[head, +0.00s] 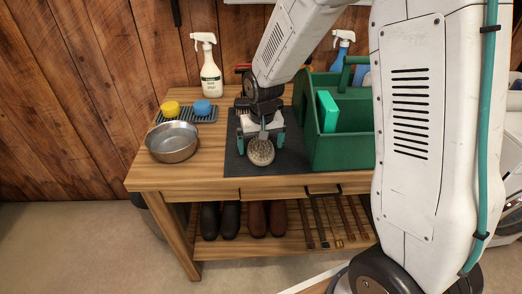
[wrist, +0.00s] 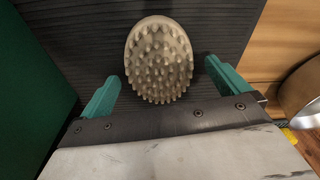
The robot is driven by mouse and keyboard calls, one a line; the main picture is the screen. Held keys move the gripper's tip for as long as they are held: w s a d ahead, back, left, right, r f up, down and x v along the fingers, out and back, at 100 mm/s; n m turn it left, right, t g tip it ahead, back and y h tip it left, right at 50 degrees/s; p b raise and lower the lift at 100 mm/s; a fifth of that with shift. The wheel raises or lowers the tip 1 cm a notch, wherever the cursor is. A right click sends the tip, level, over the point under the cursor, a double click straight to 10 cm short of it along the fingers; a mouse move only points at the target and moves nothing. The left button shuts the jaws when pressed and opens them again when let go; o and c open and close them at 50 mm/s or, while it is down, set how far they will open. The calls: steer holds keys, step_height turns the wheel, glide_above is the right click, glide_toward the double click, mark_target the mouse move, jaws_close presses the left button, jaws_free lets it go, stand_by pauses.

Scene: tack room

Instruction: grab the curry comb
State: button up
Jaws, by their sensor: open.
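The curry comb (wrist: 158,60) is a pale beige oval covered in rubber nubs. In the wrist view it stands out against the dark mat, just ahead of and between the two teal fingers. It also shows in the head view (head: 260,152) near the front of the mat. My gripper (wrist: 160,83) is open, with a gap between each finger and the comb's sides. In the head view my gripper (head: 261,139) is over the mat right behind the comb. I cannot tell the exact height of the fingers above the mat.
A green caddy (head: 340,153) stands close on the right of the mat (head: 236,165). A metal bowl (head: 172,142), a rack with yellow and blue round items (head: 201,107), and a white spray bottle (head: 210,72) are on the left of the wooden bench (head: 150,178). Boots (head: 230,220) stand below.

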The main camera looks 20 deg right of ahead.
steer(key=shift+f, duration=0.1)
steer(key=c, duration=1.1)
